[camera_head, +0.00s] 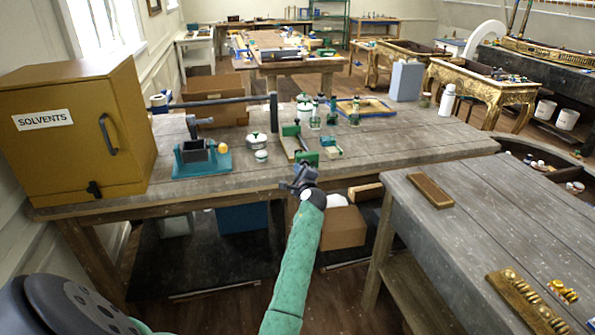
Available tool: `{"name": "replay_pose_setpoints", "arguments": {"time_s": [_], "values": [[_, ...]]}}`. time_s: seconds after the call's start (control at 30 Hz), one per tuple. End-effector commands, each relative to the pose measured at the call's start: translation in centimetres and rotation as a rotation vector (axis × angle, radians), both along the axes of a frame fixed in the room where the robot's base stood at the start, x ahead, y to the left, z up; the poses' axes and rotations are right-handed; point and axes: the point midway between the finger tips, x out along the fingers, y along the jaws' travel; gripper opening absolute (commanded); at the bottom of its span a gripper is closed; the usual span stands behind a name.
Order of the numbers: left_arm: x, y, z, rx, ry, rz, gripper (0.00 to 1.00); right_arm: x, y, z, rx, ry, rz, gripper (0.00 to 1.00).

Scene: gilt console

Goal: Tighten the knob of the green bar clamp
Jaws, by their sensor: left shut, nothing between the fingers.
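The green bar clamp (290,130) lies on the wooden workbench (380,146), pointing from the back toward the front edge. Its green front end (308,157) is close to that edge. I cannot make out its knob clearly; it is small and near my gripper. My left gripper (297,176) is at the bench's front edge, just in front of the clamp's near end. It is shut with nothing in it. Whether it touches the clamp I cannot tell. My right gripper is not in view.
A blue-green vise (202,159) and white tins (257,140) stand left of the clamp. Small bottles (332,112) stand behind it. A yellow solvents cabinet (70,135) fills the bench's left end. A second grey table (480,215) stands at the right.

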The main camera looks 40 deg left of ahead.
Motion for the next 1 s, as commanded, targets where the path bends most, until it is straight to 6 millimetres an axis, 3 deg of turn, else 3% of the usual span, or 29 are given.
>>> {"name": "replay_pose_setpoints", "arguments": {"time_s": [1.0], "values": [[0.60, -0.80, -0.26, -0.003, 0.001, -0.009, 0.00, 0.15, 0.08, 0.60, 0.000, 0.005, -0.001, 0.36]]}}
